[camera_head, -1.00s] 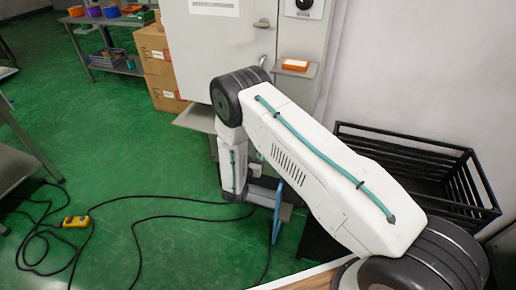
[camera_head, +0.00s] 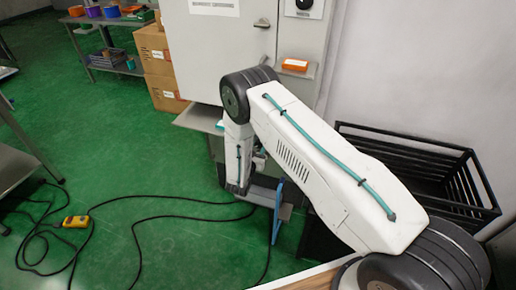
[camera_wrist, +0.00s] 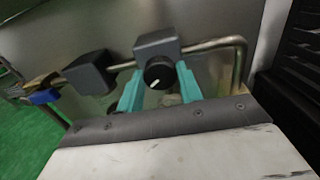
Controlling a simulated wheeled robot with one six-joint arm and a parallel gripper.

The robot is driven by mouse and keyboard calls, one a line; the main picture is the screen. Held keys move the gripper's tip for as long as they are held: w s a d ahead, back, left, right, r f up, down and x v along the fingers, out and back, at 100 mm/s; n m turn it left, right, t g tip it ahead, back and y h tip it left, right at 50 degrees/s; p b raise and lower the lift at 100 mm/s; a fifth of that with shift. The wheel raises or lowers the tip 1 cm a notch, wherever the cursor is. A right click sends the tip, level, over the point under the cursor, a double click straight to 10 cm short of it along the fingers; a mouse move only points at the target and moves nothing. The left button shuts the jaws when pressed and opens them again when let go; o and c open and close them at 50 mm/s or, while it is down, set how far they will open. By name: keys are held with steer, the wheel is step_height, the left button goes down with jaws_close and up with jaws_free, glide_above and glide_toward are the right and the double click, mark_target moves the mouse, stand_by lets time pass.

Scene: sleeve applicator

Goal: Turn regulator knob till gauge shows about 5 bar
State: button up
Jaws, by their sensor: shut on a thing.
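In the wrist view the regulator knob (camera_wrist: 158,76) is a round black cap with a white pointer line, slanting toward the lower left. It sits below a dark grey regulator block (camera_wrist: 157,46) on a metal pipe. My gripper (camera_wrist: 160,71) has its two teal fingers on either side of the knob and is shut on it. No gauge face can be made out in either view. In the head view the knob and fingertips are hidden behind my arm.
A second dark block (camera_wrist: 90,73) and a blue fitting (camera_wrist: 45,97) sit along the pipe. In the head view a black crate (camera_head: 410,170) stands right of the cabinet (camera_head: 235,45). Black cables and a yellow box (camera_head: 76,221) lie on the green floor.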

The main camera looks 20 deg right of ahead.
steer(key=shift+m, duration=0.3)
steer(key=m, duration=0.4)
steer(key=shift+s+m, duration=0.1)
steer(key=shift+m, duration=0.2)
steer(key=m, duration=0.4)
steer(key=shift+f+m, duration=0.1)
steer(key=shift+m, duration=0.2)
steer(key=m, duration=0.5)
steer(key=shift+d, duration=0.1)
steer(key=shift+m, duration=2.5)
steer(key=shift+f, duration=0.1)
steer(key=shift+s, duration=0.1)
steer(key=o, duration=1)
